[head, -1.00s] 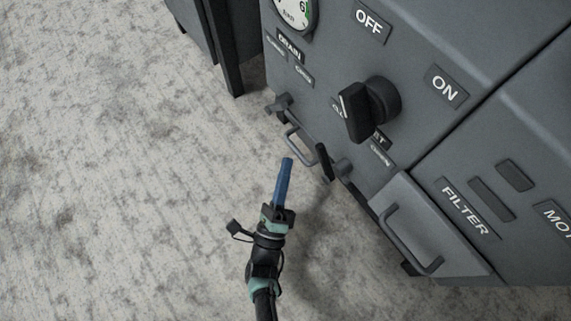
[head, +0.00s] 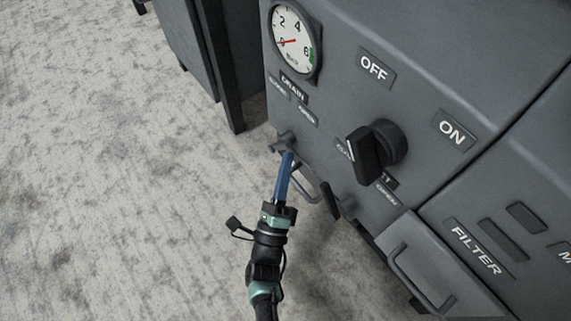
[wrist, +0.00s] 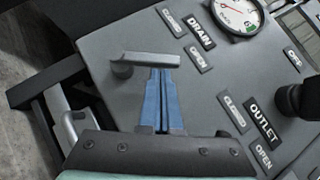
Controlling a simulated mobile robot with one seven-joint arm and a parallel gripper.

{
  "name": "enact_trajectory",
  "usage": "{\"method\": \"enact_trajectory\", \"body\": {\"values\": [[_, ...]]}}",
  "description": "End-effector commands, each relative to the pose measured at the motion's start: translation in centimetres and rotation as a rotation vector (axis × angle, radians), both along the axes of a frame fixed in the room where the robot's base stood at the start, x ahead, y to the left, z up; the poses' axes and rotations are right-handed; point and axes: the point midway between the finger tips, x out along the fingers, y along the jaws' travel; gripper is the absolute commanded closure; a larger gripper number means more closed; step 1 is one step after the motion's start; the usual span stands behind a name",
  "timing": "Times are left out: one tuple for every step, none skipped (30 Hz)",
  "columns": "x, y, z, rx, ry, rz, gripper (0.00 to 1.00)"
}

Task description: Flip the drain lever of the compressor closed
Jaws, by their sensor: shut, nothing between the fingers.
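The drain lever (head: 284,140) is a small grey lever low on the compressor's front panel, below the DRAIN label (head: 294,88). In the wrist view the lever (wrist: 150,58) is a grey bar running sideways from a dark round pivot at its left end. My gripper (head: 289,156) has slim blue fingers, shut together with nothing between them. In the wrist view its fingertips (wrist: 161,72) reach the lever's lower side near mid-bar and right half; I cannot tell whether they touch. The CLOSED (wrist: 171,22) and OPEN (wrist: 199,59) labels lie beyond the lever.
A black selector knob (head: 372,152) sticks out between OFF and ON. A grey loop handle (head: 306,186) and a dark outlet lever (head: 332,201) lie right of my fingers. A filter drawer handle (head: 415,280) projects lower right. Carpeted floor (head: 120,200) at left is clear.

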Motion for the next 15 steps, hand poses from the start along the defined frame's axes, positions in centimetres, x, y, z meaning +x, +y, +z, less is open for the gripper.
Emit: {"method": "enact_trajectory", "body": {"values": [[-0.02, 0.0, 0.06, -0.002, 0.003, 0.0, 1.0], [-0.02, 0.0, 0.11, -0.004, 0.006, 0.0, 1.0], [-0.03, 0.0, 0.2, -0.008, 0.012, 0.0, 1.0], [-0.04, -0.01, 0.29, -0.013, 0.018, 0.0, 1.0], [-0.06, -0.03, 0.41, -0.019, 0.026, 0.0, 1.0], [-0.08, -0.04, 0.57, -0.029, 0.039, 0.0, 1.0], [-0.1, -0.06, 0.63, -0.037, 0.052, -0.001, 1.0], [-0.12, -0.07, 0.62, -0.044, 0.062, -0.001, 1.0], [-0.13, -0.08, 0.56, -0.051, 0.072, 0.0, 1.0], [-0.11, -0.07, 0.47, -0.055, 0.078, 0.0, 1.0], [-0.11, -0.07, 0.46, -0.058, 0.082, 0.0, 1.0], [-0.1, -0.06, 0.51, -0.064, 0.089, -0.001, 1.0], [-0.1, -0.06, 0.56, -0.068, 0.094, 0.0, 1.0], [-0.1, -0.06, 0.61, -0.072, 0.099, 0.0, 1.0], [-0.09, -0.04, 0.65, -0.078, 0.108, 0.0, 1.0]]}}
